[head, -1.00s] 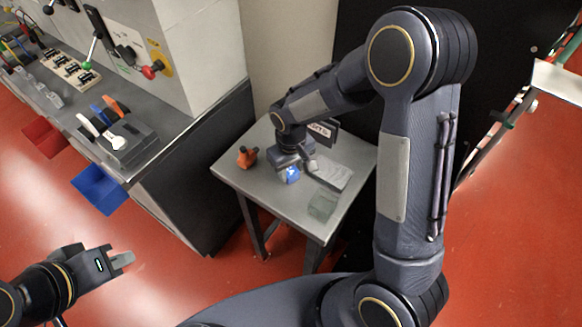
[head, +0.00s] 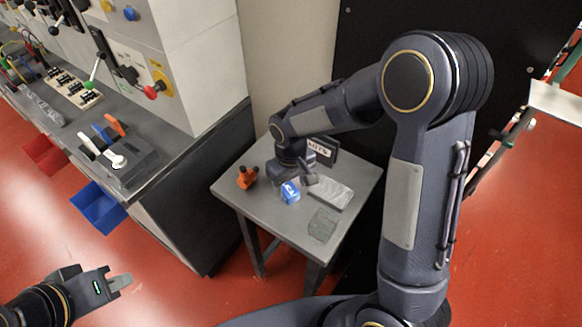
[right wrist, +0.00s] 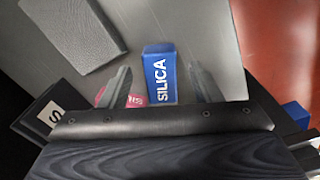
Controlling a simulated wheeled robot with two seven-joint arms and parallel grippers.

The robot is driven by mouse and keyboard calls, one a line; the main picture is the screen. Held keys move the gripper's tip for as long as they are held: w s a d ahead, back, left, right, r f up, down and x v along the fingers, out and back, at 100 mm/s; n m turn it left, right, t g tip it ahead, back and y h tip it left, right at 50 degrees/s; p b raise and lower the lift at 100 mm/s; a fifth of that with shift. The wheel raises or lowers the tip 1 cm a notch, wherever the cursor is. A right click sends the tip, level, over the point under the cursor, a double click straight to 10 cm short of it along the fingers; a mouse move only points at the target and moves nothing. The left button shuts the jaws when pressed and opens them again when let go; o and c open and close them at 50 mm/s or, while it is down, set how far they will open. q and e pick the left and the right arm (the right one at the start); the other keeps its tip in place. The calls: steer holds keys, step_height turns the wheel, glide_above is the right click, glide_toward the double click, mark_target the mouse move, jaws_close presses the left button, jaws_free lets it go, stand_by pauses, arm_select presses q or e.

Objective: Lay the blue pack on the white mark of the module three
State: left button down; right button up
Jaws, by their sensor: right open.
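The blue pack (head: 290,192), lettered SILICA, rests on the small grey table. In the right wrist view the blue pack (right wrist: 160,75) lies between the two fingers of my right gripper (right wrist: 160,88), which are apart with gaps at its sides. In the head view my right gripper (head: 300,174) is just behind the pack. A red item (right wrist: 137,100) with white letters shows partly beside the left finger. My left gripper (head: 118,284) is far from the table, over the red floor; its jaw gap cannot be made out. I cannot identify module three or its white mark.
The table (head: 265,210) also bears an orange object (head: 247,177), a grey slab (head: 331,194), a clear greenish block (head: 322,225) and a black lettered box (head: 322,151). A bench with a switch panel (head: 125,65) and blue bin (head: 98,207) stands left.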

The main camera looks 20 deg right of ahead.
mark_target(291, 192)
step_height(291, 192, up, 10)
steer(key=s+d+r+m+t+y, duration=0.2)
steer(key=s+d, duration=0.1)
steer(key=s, duration=0.7)
steer(key=s+d+r+m+t+y, duration=0.1)
steer(key=s+d+r+m+t, duration=0.1)
steer(key=s, duration=0.8)
steer(key=shift+d+m+t+y, duration=0.4)
steer(key=shift+d+t, duration=0.1)
steer(key=shift+t, duration=0.3)
steer(key=shift+r, duration=0.15)
